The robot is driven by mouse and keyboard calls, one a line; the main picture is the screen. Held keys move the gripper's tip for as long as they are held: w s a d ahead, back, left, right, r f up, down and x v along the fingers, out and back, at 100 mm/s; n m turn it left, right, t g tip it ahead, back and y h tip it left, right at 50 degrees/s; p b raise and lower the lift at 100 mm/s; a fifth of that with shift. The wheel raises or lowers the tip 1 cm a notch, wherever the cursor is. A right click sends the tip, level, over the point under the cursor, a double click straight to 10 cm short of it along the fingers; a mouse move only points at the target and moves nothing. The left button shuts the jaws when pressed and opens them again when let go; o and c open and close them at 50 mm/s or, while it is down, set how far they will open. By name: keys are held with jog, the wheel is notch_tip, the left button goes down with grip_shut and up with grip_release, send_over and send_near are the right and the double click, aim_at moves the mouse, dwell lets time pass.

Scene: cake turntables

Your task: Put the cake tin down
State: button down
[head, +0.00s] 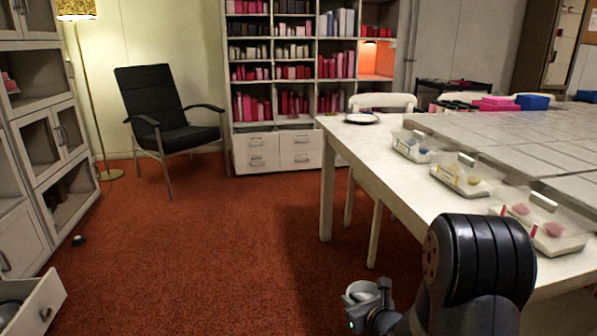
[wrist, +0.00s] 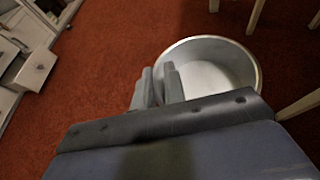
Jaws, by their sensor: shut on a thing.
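The cake tin (wrist: 217,76) is a round, pale metal pan with an open top and a raised rim. In the wrist view it sits at the upper middle right, over the red carpet. My gripper (wrist: 157,82) is shut on the near left side of its wall, and the rest of the tin reaches away to the right. In the head view the tin (head: 358,290) shows small and partly hidden at the bottom middle, beside my gripper (head: 382,298), left of the white table and lower than its top. The tin looks empty.
The white table (head: 345,140) stands at right, with a plate (head: 361,118), several clear trays (head: 460,178) and grey slabs on it. Its legs stand near the tin. An open drawer (head: 32,305) juts out at lower left.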

notch_tip(320, 180, up, 43)
jog(key=s+d+m+h+p, duration=0.1)
jog(key=s+p, duration=0.2)
jog(key=p, duration=3.5)
jog(key=shift+d, duration=0.25)
